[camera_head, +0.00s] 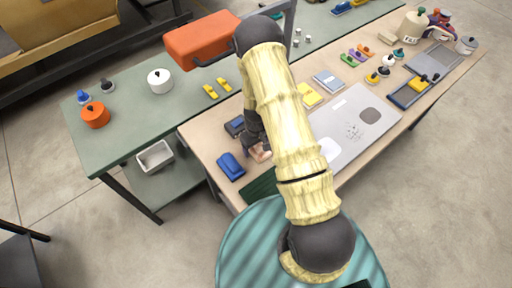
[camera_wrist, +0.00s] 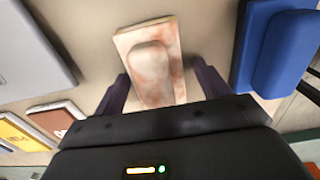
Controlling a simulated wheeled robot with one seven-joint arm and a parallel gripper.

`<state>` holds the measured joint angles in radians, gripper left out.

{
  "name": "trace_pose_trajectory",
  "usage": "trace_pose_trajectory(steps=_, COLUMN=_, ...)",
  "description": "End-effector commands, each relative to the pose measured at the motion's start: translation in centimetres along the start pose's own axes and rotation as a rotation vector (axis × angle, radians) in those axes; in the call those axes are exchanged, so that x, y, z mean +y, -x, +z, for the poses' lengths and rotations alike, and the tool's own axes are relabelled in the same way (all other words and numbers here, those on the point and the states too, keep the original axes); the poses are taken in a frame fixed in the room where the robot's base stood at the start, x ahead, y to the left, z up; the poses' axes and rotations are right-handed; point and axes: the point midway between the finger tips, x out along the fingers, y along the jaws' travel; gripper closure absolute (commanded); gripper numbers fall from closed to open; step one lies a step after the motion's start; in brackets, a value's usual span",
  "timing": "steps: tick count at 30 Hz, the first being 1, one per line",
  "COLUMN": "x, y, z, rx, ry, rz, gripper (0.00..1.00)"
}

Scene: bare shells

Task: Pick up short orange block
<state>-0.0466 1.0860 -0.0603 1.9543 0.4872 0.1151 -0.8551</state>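A pale orange, mottled block (camera_wrist: 148,75) with a flat base and a raised rounded part lies on the tan tabletop in the wrist view. It shows only in part in the head view (camera_head: 261,153), beside my gripper and partly hidden by it. My gripper (camera_wrist: 160,72) is open over it, with one dark finger on each side of the raised part. Small gaps show between the fingers and the block. Whether the fingertips touch the table cannot be told.
A blue block (camera_wrist: 285,55) lies close to the right finger; it also shows in the head view (camera_head: 231,166). A grey panel (camera_wrist: 30,55) lies to the left in the wrist view. A yellow card (camera_wrist: 22,132) lies lower left. A green table (camera_head: 130,120) with an orange pot (camera_head: 95,115) adjoins.

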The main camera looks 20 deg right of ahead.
Motion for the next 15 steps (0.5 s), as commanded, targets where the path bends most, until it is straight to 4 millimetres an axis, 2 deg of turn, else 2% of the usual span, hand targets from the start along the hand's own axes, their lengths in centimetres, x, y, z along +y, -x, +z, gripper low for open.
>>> trace_pose_trajectory(steps=1, x=0.17, y=0.0, z=0.08, rx=0.0, ry=-0.003, rz=0.0, gripper=0.36)
trace_pose_trajectory(steps=6, x=0.22, y=0.0, z=0.1, rx=0.0, ry=-0.004, rz=0.001, gripper=0.67)
trace_pose_trajectory(steps=8, x=0.17, y=0.0, z=0.08, rx=0.0, ry=-0.003, rz=0.001, gripper=0.71)
trace_pose_trajectory(steps=15, x=-0.07, y=0.14, z=-0.03, rx=0.0, ry=0.002, rz=0.001, gripper=0.71)
